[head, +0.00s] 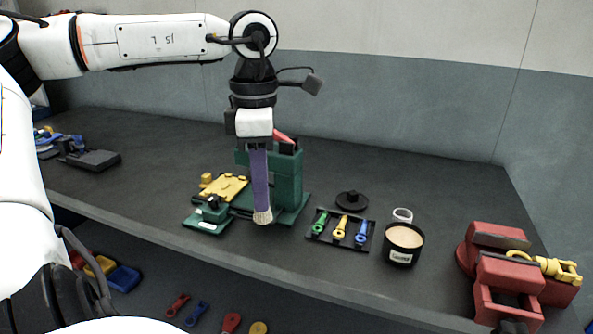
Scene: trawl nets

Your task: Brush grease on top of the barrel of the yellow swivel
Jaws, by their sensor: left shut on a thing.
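My left gripper (258,143) is shut on a brush with a purple handle (260,178). The brush hangs upright, with its pale bristles (262,217) down, in front of the green fixture. A yellow metal fitting, which looks like the yellow swivel (558,269), is held at the red vise (508,272) on the far right, well away from the brush. A black grease pot (401,257) with cream-coloured grease (404,235) stands open between them. Whether the bristles carry grease is too small to tell. My right gripper is not in view.
A black tray (318,238) holds small green, yellow and blue fittings. Behind it lie a black lid (352,201) and a white ring (403,214). A green fixture (285,180) with a yellow plate (224,187) stands behind the brush. Coloured parts lie below the bench edge.

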